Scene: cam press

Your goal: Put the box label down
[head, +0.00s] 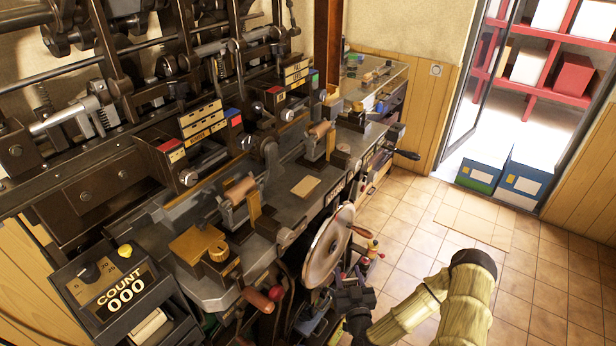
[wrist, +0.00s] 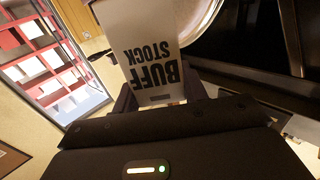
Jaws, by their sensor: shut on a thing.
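The box label is a pale card printed "BUFF STOCK" (wrist: 146,40), seen upside down in the wrist view. My gripper (wrist: 157,98) is shut on the lower end of the card, with dark fingers on either side. The card stands out from the fingers in the air. In the head view my gripper (head: 350,298) is low in front of the bench, close beside the large metal handwheel (head: 328,247). I cannot make out the label in the head view.
The press bench (head: 305,187) runs along the left, crowded with rollers and levers; a small tan plate lies on it. A counter box (head: 125,290) stands front left. Two lidded boxes, green (head: 483,170) and blue (head: 523,180), sit by the doorway. The tiled floor (head: 425,215) is mostly clear.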

